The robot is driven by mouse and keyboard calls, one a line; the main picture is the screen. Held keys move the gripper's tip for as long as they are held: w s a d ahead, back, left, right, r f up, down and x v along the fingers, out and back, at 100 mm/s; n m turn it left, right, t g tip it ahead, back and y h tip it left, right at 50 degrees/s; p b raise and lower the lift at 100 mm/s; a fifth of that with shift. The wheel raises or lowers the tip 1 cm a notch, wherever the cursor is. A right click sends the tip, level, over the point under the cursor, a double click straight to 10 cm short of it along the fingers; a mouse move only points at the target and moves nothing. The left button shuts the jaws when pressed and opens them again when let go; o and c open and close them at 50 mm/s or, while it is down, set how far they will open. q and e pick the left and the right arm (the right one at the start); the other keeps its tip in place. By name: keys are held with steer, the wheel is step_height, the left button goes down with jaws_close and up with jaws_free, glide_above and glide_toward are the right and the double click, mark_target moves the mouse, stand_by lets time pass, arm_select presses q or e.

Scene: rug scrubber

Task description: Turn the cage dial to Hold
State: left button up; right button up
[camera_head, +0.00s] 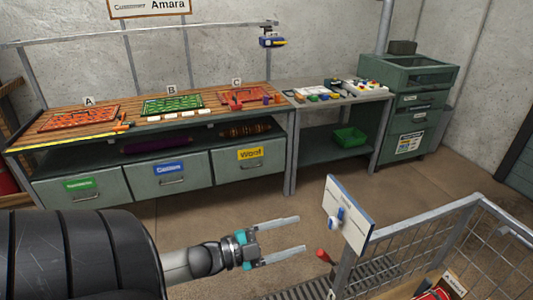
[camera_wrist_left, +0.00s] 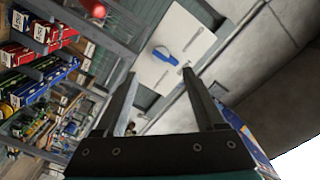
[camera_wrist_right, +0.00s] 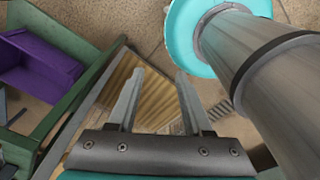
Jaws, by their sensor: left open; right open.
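The cage dial is a blue knob (camera_head: 338,217) on a white panel (camera_head: 352,228) fixed to the cage (camera_head: 440,240) at the lower right of the head view. In the left wrist view the blue knob (camera_wrist_left: 165,55) and white panel (camera_wrist_left: 165,85) show beyond the fingers. No lettering on the panel can be read. My left gripper (camera_head: 302,233) is open and empty, to the left of the panel and apart from it. In the left wrist view my left gripper (camera_wrist_left: 160,85) has its fingers spread. My right gripper (camera_wrist_right: 155,80) is open and empty, seen only in its own wrist view.
A red-tipped lever (camera_head: 322,255) stands below the panel by the cage. A long workbench (camera_head: 210,113) with coloured mats lines the back wall, with a side table (camera_head: 345,100) beside it. Open floor (camera_head: 270,205) lies between bench and cage. A purple bin (camera_wrist_right: 35,65) shows near my right gripper.

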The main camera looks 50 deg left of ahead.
arm_select(q)
steer(key=shift+v, duration=2.9)
steer(key=s+a+f+n+g+y+b, duration=0.1)
steer(key=s+f+n+g+y+b, duration=0.15)
steer(key=f, duration=0.95)
steer(key=s+f+n+g+y+b, duration=0.2)
steer(key=s+f+n+y+b, duration=0.15)
steer(key=f, duration=0.85)
steer(key=s+a+f+n+g+y+b, duration=0.1)
steer(key=s+f+n+g+y+b, duration=0.15)
steer(key=f, duration=0.95)
steer(key=s+d+f+n+g+b, duration=0.1)
steer(key=s+d+f+g+b, duration=0.3)
steer(key=s+d+f, duration=0.4)
steer(key=s+d+f+n+g+h+b, duration=0.1)
steer(key=s+d+f+g+b, duration=0.3)
steer(key=s+d+f, duration=0.4)
step_height(320, 180, down, 7)
steer(key=shift+s+d+f+n+g+b, duration=0.2)
steer(key=shift+s+d+n+g+b, duration=0.15)
steer(key=shift+s+n, duration=0.65)
steer(key=shift+s+m+h, duration=0.15)
steer(key=shift+m+h, duration=0.1)
